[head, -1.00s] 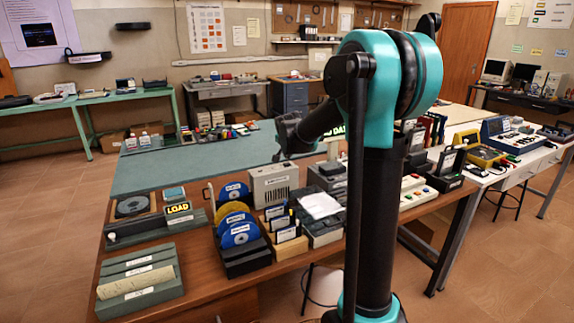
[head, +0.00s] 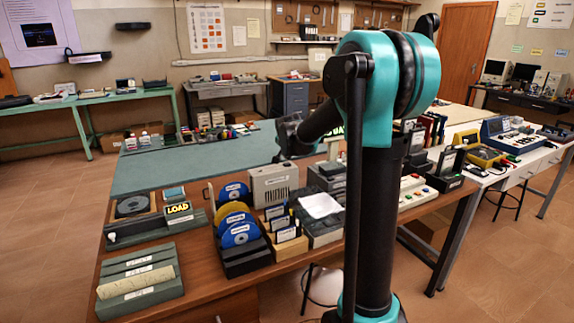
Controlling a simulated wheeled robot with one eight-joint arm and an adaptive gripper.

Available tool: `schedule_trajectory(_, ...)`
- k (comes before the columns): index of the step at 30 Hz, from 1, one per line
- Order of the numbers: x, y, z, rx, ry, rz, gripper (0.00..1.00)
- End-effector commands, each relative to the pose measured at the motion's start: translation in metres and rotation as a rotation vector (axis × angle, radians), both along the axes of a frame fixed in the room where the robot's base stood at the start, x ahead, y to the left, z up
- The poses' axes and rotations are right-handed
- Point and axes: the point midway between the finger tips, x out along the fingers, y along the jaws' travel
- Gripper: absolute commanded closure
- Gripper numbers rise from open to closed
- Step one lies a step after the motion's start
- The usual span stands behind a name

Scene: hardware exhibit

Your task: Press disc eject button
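A disc unit with a round dark disc tray (head: 133,206) stands at the left of the wooden bench in the head view. I cannot tell which part is the eject button. My dark arm link reaches left over the bench from behind my column, well to the right of the disc unit. I cannot make out any gripper fingers.
A rack of blue and yellow discs (head: 240,265) stands right of the disc unit. A grey-green slotted holder (head: 140,292) sits in front of it. A beige box (head: 272,183) and dark card holders crowd the bench middle. The green mat (head: 190,165) behind is mostly clear.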

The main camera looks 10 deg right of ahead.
Motion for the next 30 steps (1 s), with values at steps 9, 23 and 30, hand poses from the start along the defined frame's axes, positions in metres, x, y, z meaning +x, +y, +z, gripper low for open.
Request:
schedule_trajectory(9,0.0000,0.0000,0.0000,0.000,0.000,0.000,1.00)
schedule_trajectory(23,0.0002,0.0000,-0.0072,0.000,0.000,0.000,1.00)
schedule_trajectory(30,0.0000,0.0000,-0.0083,0.000,0.000,0.000,1.00)
